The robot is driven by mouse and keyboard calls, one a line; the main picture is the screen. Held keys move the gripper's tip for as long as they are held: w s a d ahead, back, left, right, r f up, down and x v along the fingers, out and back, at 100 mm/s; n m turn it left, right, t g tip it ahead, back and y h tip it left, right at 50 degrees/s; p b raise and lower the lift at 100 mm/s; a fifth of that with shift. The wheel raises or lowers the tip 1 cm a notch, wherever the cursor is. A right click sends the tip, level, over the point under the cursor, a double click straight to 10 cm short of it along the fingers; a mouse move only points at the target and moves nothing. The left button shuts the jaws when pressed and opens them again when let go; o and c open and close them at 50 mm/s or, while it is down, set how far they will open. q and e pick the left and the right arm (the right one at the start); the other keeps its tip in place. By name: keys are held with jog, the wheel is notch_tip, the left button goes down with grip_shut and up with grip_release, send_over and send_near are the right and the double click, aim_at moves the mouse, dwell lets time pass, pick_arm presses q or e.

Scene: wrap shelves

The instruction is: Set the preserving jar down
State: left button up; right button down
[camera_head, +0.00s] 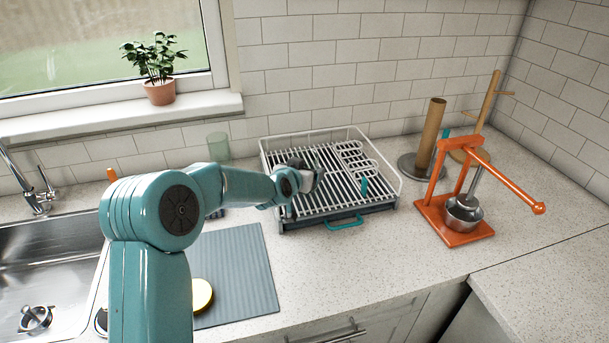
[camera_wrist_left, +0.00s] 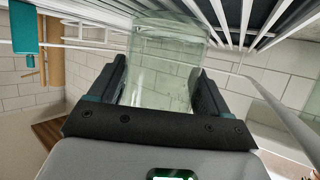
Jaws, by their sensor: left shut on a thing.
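My left gripper (camera_head: 313,173) is over the white wire dish rack (camera_head: 385,207), its arm reaching in from the left. In the left wrist view its two fingers (camera_wrist_left: 158,95) are shut on a clear, greenish glass jar (camera_wrist_left: 160,65), the preserving jar, one finger on each side. The far end of the jar lies close to the rack's wires (camera_wrist_left: 240,20); I cannot tell whether it touches them. In the head view the jar is hard to make out against the rack. My right gripper is not in view.
A pale green glass (camera_head: 218,147) stands by the wall left of the rack. A grey ribbed mat (camera_head: 245,275) lies in front. An orange press (camera_head: 455,235) and a paper-towel holder (camera_head: 427,140) stand right. The counter in front of the rack is clear.

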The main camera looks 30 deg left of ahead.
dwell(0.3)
pick_arm(q)
jog(key=shift+f, duration=0.25)
jog(key=o, duration=1.1)
jog(key=shift+o, duration=0.2)
jog(key=shift+r, duration=0.25)
jog(key=b+v, duration=0.1)
jog(key=v, duration=1.1)
jog(key=shift+f, duration=0.1)
jog(key=shift+s, duration=0.1)
